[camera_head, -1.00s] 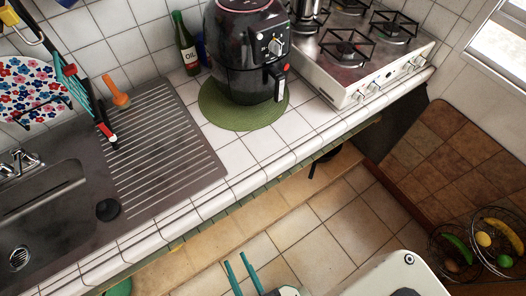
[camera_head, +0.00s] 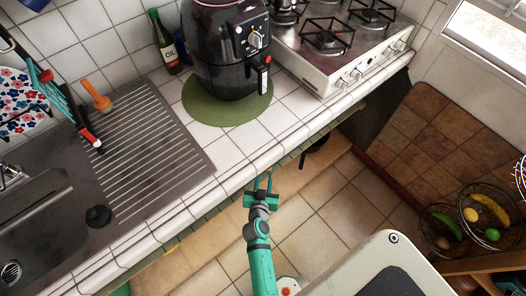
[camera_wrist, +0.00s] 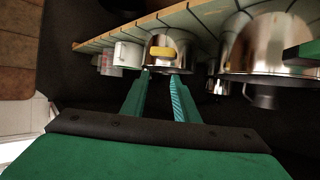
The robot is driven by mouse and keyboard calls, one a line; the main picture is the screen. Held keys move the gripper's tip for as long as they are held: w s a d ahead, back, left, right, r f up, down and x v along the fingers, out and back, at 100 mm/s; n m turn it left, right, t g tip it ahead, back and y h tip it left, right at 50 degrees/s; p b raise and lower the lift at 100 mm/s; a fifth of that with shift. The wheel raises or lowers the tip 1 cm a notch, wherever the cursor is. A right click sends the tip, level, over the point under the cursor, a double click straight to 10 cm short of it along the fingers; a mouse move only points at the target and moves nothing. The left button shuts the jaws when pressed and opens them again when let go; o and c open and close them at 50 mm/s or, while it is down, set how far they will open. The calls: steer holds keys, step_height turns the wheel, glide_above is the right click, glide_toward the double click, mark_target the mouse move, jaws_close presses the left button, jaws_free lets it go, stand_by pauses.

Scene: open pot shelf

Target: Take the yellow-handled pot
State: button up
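In the wrist view a shiny steel pot with a yellow handle (camera_wrist: 162,52) stands against a tiled shelf edge, near the top centre. My gripper (camera_wrist: 162,76) is open and empty, its two green fingers pointing at this pot with the tips just below it in the picture. I cannot tell whether they touch it. In the head view my gripper (camera_head: 262,184) is at the counter's front edge, low before the open shelf. The pot is hidden there by the counter.
In the wrist view a larger steel pot (camera_wrist: 265,48) is close on the right and a white container (camera_wrist: 128,54) on the left. In the head view a dark pan (camera_head: 315,152) shows under the counter (camera_head: 290,135).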

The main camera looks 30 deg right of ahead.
steer(key=shift+m+g+h, duration=0.6)
steer(key=shift+m, duration=0.1)
steer(key=shift+s+d+r+x, duration=0.15)
steer(key=shift+d+r+x, duration=0.25)
steer(key=shift+x, duration=2.25)
steer(key=shift+s+d+r+x, duration=0.2)
steer(key=shift+d+r+x, duration=0.2)
steer(key=shift+x, duration=2.25)
steer(key=shift+s+d+r+x, duration=0.15)
steer(key=shift+d+r+x, duration=0.2)
steer(key=shift+x, duration=2.3)
